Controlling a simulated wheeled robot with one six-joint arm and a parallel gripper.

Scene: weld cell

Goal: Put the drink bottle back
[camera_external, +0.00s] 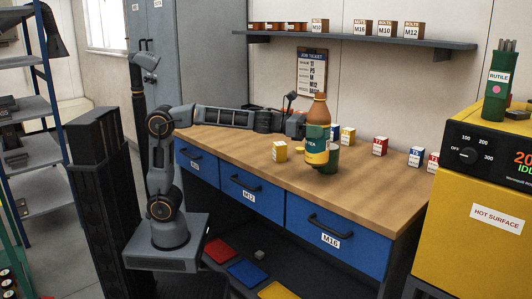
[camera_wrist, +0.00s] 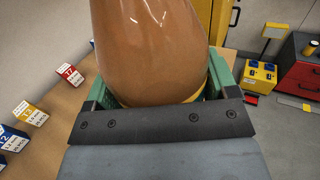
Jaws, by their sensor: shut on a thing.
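The drink bottle (camera_external: 317,112) is brown with a green and yellow label and a brown cap. It stands upright over the right part of the workbench. My gripper (camera_external: 298,125) reaches it from the left and is shut on it. In the wrist view the brown bottle (camera_wrist: 150,45) fills the space between the green-sided fingers of my gripper (camera_wrist: 162,88). I cannot tell whether the bottle's base touches the bench top.
A yellow machine (camera_external: 470,200) stands at the right. A wall shelf (camera_external: 370,40) holds labelled boxes. The bench front is clear.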

